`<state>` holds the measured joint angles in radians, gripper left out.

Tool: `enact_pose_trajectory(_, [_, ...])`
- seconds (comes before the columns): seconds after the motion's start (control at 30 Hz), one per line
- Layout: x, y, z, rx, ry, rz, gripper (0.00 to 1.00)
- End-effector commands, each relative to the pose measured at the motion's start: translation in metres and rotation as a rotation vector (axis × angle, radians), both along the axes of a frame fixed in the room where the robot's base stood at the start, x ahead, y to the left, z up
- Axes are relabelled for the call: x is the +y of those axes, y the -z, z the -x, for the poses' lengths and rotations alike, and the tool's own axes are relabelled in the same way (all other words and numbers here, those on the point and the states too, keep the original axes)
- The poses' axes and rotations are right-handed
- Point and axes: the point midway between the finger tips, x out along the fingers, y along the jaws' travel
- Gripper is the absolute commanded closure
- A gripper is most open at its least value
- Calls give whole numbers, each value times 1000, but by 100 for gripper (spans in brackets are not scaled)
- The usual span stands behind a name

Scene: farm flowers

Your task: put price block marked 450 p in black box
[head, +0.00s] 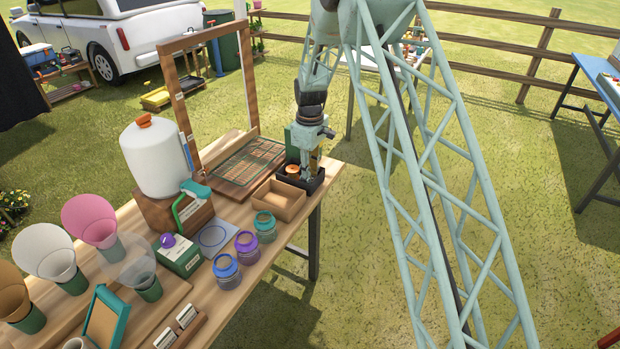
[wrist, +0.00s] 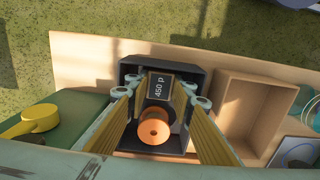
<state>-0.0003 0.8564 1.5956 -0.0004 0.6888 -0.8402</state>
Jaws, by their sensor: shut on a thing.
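The price block (wrist: 159,87) is dark with a pale edge and the marking "450 p", seen between my fingertips in the wrist view. My gripper (wrist: 160,96) is shut on it, with its yellowish finger pads on either side. The block is over or inside the black box (wrist: 192,70); its height relative to the box floor is hard to tell. In the head view my gripper (head: 311,166) points down into the black box (head: 317,184) at the table's far right corner. The block cannot be made out clearly there.
An orange spool-like thing (wrist: 154,127) sits in the black box beside the block. An open brown box (wrist: 251,116) stands right of the black box. A green thing with a yellow round piece (wrist: 40,118) lies left. Several jars (head: 246,246) stand nearer.

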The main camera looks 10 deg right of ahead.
Motion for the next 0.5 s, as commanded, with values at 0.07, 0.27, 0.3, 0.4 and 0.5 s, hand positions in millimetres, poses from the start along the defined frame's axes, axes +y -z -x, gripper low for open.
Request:
enact_pose_trajectory(0.07, [0, -1, 0, 0, 0, 0, 85])
enact_pose_trajectory(0.27, [0, 1, 0, 0, 0, 0, 85])
enact_pose_trajectory(0.3, [0, 2, 0, 0, 0, 0, 85])
enact_pose_trajectory(0.4, [0, 3, 0, 0, 0, 0, 85])
enact_pose_trajectory(0.5, [0, 3, 0, 0, 0, 0, 72])
